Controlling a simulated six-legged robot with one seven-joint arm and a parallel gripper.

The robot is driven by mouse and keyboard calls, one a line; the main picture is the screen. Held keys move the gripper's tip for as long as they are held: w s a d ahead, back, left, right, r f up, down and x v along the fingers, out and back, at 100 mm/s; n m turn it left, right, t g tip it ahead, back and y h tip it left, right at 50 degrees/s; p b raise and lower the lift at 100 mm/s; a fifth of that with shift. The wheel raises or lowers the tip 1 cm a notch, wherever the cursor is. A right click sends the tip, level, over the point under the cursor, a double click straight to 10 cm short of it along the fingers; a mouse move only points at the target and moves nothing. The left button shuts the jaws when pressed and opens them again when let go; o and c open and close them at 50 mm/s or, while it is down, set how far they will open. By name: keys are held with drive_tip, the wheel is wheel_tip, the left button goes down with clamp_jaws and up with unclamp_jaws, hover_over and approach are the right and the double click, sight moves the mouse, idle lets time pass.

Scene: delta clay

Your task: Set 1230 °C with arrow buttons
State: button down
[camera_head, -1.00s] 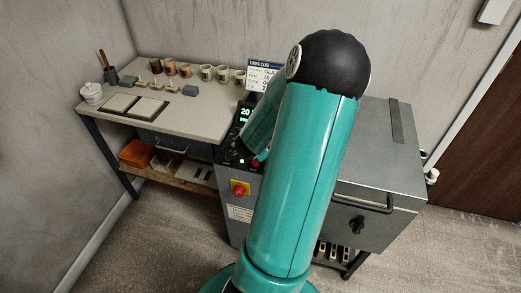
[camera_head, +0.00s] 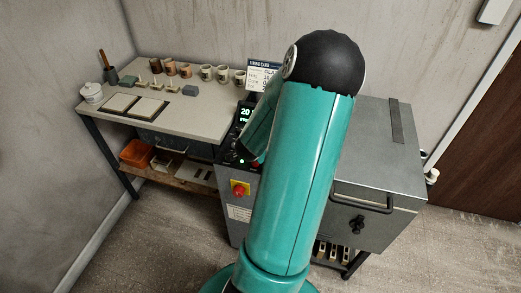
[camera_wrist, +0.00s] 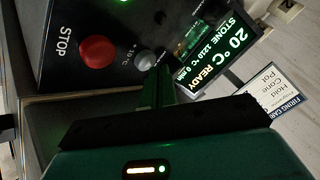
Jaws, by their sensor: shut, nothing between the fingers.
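The kiln controller panel (camera_head: 230,152) stands at the front left of the grey kiln. In the wrist view its display (camera_wrist: 212,55) is lit and reads 20 °C READY, with STONE 1210 °C below. A round grey button (camera_wrist: 145,60) sits beside a small label that seems to read 10 °C. A red STOP button (camera_wrist: 99,52) lies to its left. My gripper (camera_wrist: 158,80) is shut and empty, its tips close to the grey button; I cannot tell whether they touch it. In the head view my arm hides the gripper and part of the panel.
A firing card (camera_head: 262,76) stands behind the panel. A worktable (camera_head: 205,115) with cups, tiles and tools is at the left. The kiln (camera_head: 375,150) fills the right. A red and yellow switch (camera_head: 240,188) is on the cabinet front.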

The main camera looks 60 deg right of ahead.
drive_tip(key=shift+s+f, duration=0.1)
drive_tip(key=shift+f, duration=0.45)
idle(0.6)
drive_tip(key=shift+r, duration=0.15)
drive_tip(key=shift+s+r, duration=0.15)
drive_tip(key=shift+r, duration=0.6)
drive_tip(key=shift+d+r, duration=0.1)
drive_tip(key=shift+r, duration=0.05)
drive_tip(key=shift+s+r, duration=0.1)
drive_tip(key=shift+r, duration=2.25)
idle(0.5)
